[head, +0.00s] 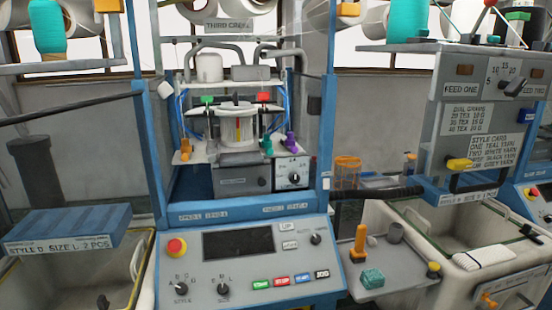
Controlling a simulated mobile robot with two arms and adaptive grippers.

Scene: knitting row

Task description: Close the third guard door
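The third machine is marked by a sign reading THIRD CREEL (228,26). Its blue frame has a left post (143,110) and a right post (327,110). The front opening between the posts looks uncovered, with the knitting head (237,125) plainly visible inside. I cannot clearly make out a guard door panel. A black padded bar (375,193) sticks out to the right from the lower right post; I cannot tell whether it belongs to the door. A thin dark bar (70,110) meets the left post. Neither of my grippers is in view.
The control panel (255,242) with a red stop button (176,247) juts out below the opening. A grey side tray (395,265) holds an orange tool (358,243) and a teal block (372,278). Bins stand at left (145,270) and right (515,265).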

